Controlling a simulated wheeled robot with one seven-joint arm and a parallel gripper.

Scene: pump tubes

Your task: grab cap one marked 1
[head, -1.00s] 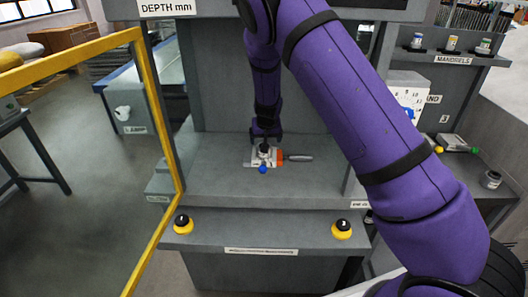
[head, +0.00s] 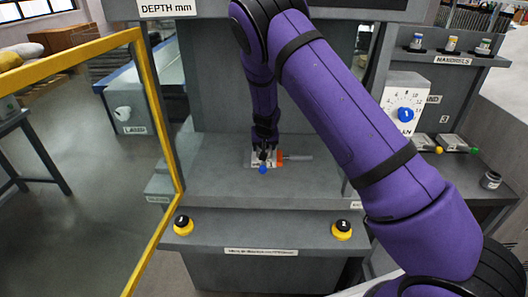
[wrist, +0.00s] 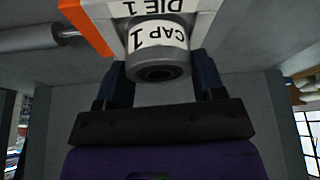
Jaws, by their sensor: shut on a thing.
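Cap one is a grey round cap with a white label reading "CAP 1" (wrist: 158,38) in the wrist view. It sits against the block labelled "DIE 1" (wrist: 165,6), which has an orange part on its left. My gripper (wrist: 160,75) has one dark finger on each side of the cap and is shut on it. In the head view my gripper (head: 264,150) points down at the die block (head: 252,160) on the grey machine bed. The gripper hides most of the cap there.
Two yellow-and-black buttons (head: 183,224) stand on the front ledge. A yellow-framed door (head: 155,120) stands open at left. A dial (head: 405,112) is at right.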

